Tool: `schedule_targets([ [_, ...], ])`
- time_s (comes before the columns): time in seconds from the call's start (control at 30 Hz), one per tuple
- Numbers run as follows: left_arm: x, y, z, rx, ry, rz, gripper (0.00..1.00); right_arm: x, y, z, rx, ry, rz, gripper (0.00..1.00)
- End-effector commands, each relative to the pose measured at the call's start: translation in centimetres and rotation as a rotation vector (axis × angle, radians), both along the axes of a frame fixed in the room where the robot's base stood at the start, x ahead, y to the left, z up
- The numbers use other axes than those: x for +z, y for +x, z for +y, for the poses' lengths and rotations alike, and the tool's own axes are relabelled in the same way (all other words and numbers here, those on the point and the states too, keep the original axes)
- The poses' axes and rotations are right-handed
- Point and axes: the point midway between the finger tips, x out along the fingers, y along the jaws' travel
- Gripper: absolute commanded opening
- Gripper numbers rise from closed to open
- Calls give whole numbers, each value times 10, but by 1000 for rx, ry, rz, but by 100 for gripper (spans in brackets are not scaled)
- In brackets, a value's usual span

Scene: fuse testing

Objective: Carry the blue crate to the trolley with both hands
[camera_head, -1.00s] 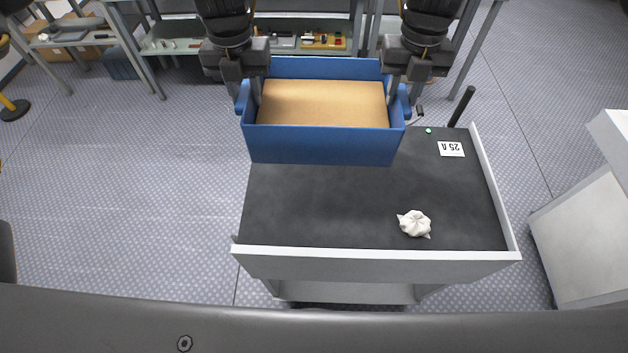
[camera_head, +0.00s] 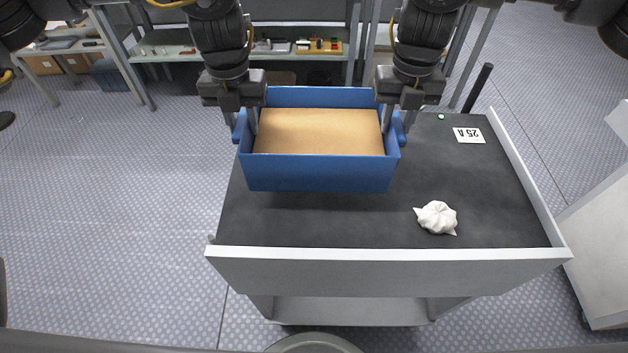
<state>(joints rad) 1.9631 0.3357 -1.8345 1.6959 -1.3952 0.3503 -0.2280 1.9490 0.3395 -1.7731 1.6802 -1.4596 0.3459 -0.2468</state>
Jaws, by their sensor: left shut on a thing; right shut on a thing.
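The blue crate (camera_head: 318,174) shows in the head view over the far left part of the trolley's dark top. It looks level, and its inside shows a flat tan surface (camera_head: 318,131). My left gripper (camera_head: 246,128) is shut on the crate's left end wall. My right gripper (camera_head: 391,124) is shut on its right end wall. The trolley (camera_head: 330,226) has a black top and a pale raised rim. A shadow lies below the crate's near side; I cannot tell whether its base touches the top.
A white cloth-like bundle (camera_head: 436,218) lies on the trolley's right half. A label reading 25 A (camera_head: 468,135) and a small green dot (camera_head: 441,117) are behind it. A black handle post (camera_head: 477,88) rises at the back right. A white cabinet (camera_head: 602,235) stands to the right. Shelving is behind.

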Motion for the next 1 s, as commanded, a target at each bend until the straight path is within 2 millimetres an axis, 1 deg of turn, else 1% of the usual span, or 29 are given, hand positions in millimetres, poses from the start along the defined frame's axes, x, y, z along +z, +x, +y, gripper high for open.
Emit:
schedule_targets([
  [0.03,-4,0,3,6,6,-1,0,-4,1,-3,-6,-5,-2,0],
  [0.43,-4,0,3,6,6,0,0,-3,1,-3,-6,-5,-1,0],
  [0.63,-7,0,3,6,6,0,0,-6,1,-3,-6,-5,-1,0],
  [0.87,-17,0,3,6,6,0,0,-16,1,-3,-6,-5,-1,0],
  [1.0,-25,0,3,6,6,0,0,-25,0,-3,-6,-5,-1,0],
])
